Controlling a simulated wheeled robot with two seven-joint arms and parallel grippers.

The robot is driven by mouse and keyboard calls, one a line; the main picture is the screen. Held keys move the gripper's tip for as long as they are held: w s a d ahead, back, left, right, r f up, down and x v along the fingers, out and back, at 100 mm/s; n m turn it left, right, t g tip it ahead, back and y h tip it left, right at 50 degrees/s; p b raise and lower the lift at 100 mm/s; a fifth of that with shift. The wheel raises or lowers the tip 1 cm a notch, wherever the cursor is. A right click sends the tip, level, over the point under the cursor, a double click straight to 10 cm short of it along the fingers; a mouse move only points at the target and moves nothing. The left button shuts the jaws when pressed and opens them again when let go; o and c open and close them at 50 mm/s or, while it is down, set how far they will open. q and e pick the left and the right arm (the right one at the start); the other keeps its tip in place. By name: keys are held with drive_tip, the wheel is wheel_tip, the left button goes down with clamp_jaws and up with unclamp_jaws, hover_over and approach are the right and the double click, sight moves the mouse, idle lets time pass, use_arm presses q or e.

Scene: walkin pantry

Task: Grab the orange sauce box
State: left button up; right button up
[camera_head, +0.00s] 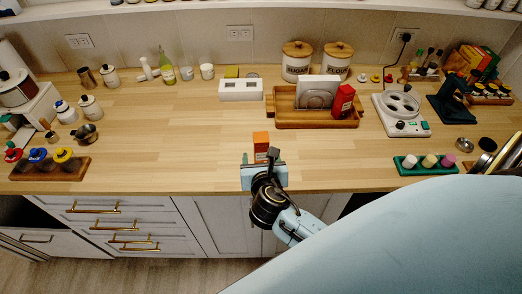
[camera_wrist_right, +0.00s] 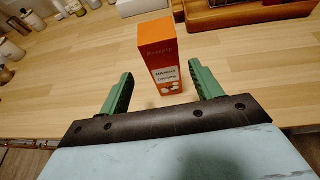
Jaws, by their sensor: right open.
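The orange sauce box (camera_head: 261,145) stands upright on the wooden counter near its front edge, in the middle of the head view. In the right wrist view the box (camera_wrist_right: 162,58) shows an orange top and side and a label reading "MANGO". My right gripper (camera_head: 262,158) is just in front of the box. Its two green fingers (camera_wrist_right: 160,86) are spread apart, with the box upright just beyond and between them. The box's lower part is partly hidden by the gripper in the head view. My left gripper is not in view.
A wooden tray (camera_head: 285,123) with a red box (camera_head: 343,101) stands behind and right of the orange box. A white block (camera_head: 240,92) is behind it. A rack of colored-top jars (camera_head: 50,171) is far left, a green rack (camera_head: 426,168) right. The counter around the box is clear.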

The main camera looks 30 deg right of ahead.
sight(262, 152)
drive_tip(key=shift+d+x, duration=0.1)
drive_tip(key=shift+x, duration=1.45)
drive_tip(key=shift+d+x, duration=0.15)
drive_tip(key=shift+x, duration=1.4)
drive_tip(key=shift+s, duration=0.15)
drive_tip(key=shift+c, duration=0.4)
drive_tip(key=c, duration=1.1)
